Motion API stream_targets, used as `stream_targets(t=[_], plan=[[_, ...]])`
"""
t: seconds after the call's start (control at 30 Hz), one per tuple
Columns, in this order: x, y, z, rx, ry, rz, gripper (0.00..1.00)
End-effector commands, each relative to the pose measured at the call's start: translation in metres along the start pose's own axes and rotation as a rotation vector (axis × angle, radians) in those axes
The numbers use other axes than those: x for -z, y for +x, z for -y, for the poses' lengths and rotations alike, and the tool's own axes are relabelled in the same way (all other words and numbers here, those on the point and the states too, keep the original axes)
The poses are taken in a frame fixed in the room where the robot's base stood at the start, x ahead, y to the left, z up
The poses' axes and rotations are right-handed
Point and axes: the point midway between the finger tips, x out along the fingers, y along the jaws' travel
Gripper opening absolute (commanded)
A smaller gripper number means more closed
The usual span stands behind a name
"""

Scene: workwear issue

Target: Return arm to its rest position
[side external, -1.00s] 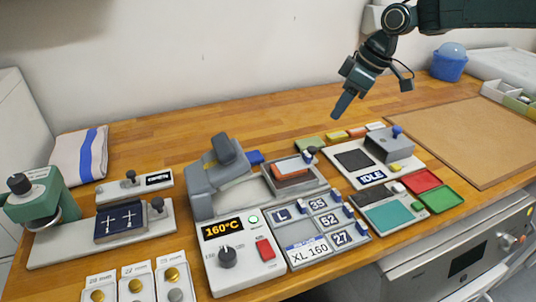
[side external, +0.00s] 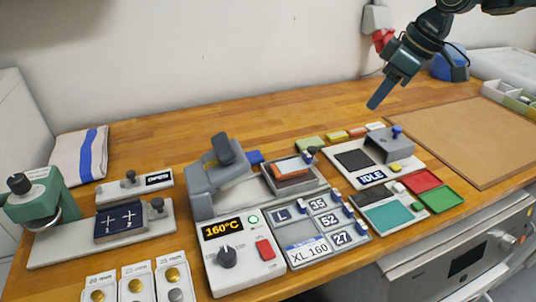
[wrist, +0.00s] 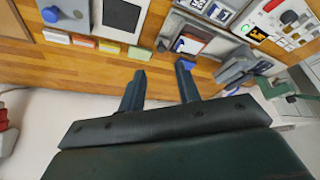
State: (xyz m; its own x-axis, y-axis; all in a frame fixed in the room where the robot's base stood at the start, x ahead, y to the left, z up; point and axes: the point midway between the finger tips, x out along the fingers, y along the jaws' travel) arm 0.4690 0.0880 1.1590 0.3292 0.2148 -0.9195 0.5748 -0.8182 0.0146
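My gripper (side external: 381,93) is in the air above the back right of the wooden bench (side external: 290,120), in front of the white wall. In the wrist view, my gripper (wrist: 160,82) shows its two dark fingers apart, with nothing between them but bench surface beyond. In the side view the fingers overlap and look like one. No object is held.
Below stand a heat press (side external: 215,180) with a 160°C display, a station (side external: 375,165) marked IDLE and a tray (side external: 318,245) of labelled plates. A snap press (side external: 45,205) is at left. A blue bin (side external: 449,66) and a brown mat (side external: 470,140) lie right. Air around my gripper looks clear.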

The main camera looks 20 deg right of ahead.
Motion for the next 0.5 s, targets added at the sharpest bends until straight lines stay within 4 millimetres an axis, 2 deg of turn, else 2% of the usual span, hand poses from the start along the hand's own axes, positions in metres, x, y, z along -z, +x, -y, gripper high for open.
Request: stream_targets(t=[0.03,0.2,0.5], plan=[[-0.009,-0.012,0.003,-0.013,0.021,-0.004,0.33],[-0.041,-0.042,0.015,-0.05,0.096,-0.011,0.33],[-0.104,-0.081,0.038,-0.113,0.23,-0.026,0.33]])
